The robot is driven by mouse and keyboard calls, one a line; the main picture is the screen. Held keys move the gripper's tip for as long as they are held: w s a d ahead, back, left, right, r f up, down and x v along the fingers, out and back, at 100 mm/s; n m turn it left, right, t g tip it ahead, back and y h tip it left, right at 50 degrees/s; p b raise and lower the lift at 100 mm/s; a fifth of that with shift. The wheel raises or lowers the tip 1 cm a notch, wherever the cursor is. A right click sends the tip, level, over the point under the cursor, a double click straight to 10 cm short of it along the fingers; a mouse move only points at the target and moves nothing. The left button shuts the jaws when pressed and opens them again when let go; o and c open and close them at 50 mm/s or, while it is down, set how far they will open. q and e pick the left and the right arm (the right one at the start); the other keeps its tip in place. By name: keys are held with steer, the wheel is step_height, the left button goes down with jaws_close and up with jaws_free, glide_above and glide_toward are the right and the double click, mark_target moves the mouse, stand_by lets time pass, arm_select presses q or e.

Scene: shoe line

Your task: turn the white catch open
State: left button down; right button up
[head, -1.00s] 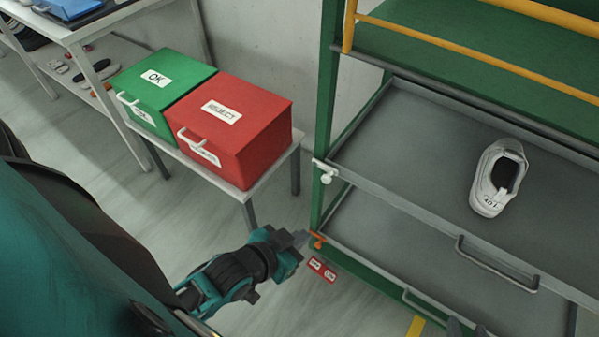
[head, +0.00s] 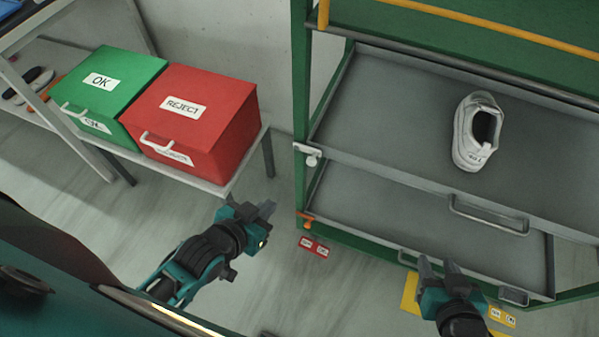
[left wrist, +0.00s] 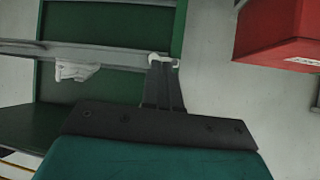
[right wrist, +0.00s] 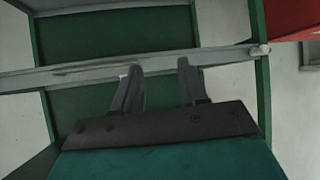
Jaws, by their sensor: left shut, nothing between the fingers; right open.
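The white catch (head: 308,153) sits on the left front post of the green rack, at the left end of the upper grey tray's front rail. Its short bar looks roughly level. It also shows in the left wrist view (left wrist: 163,58), just past the fingertips, and in the right wrist view (right wrist: 260,50) at the right. My left gripper (head: 266,211) is shut and empty, left of the post and apart from the catch in the head view. My right gripper (head: 438,266) is open and empty in front of the lower tray.
The upper grey tray (head: 400,125) holds a white shoe (head: 477,131) and has a front handle (head: 488,216). An orange catch (head: 307,221) is lower on the same post. A red REJECT box (head: 215,105) and green OK box (head: 115,85) stand left on a small table.

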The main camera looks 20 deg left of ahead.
arm_select(q)
steer(key=w+d+f+n+t+h+b, duration=0.4)
steer(key=w+f+n+t+h+b, duration=0.15)
steer(key=f+n+b, duration=0.6)
steer(key=w+a+f+n+t+h+b, duration=0.1)
steer(key=a+f+n+t+b, duration=0.4)
steer(key=n+b, duration=0.9)
steer(key=shift+w+a+f+n+t, duration=0.15)
steer(key=shift+a+f+n+t, duration=0.25)
steer(key=shift+a+n+t, duration=0.65)
arm_select(e)
steer(key=w+a+f+y, duration=0.1)
steer(key=a+f, duration=0.1)
steer(key=f, duration=0.7)
steer(key=w+a+f, duration=0.1)
steer(key=a+f, duration=0.1)
steer(key=f, duration=0.7)
steer(key=shift+w+a+f+y, duration=0.2)
steer(key=shift+a+f+y, duration=0.1)
steer(key=shift+y, duration=0.1)
arm_select(q)
steer(key=shift+d+g, duration=0.25)
steer(key=shift+g, duration=0.05)
steer(key=s+d+r+x, duration=0.1)
steer(key=r+x, duration=0.1)
steer(key=x, duration=1.1)
steer(key=shift+s+p, duration=0.3)
steer(key=shift+s, duration=0.15)
arm_select(e)
steer(key=shift+s+d, duration=0.25)
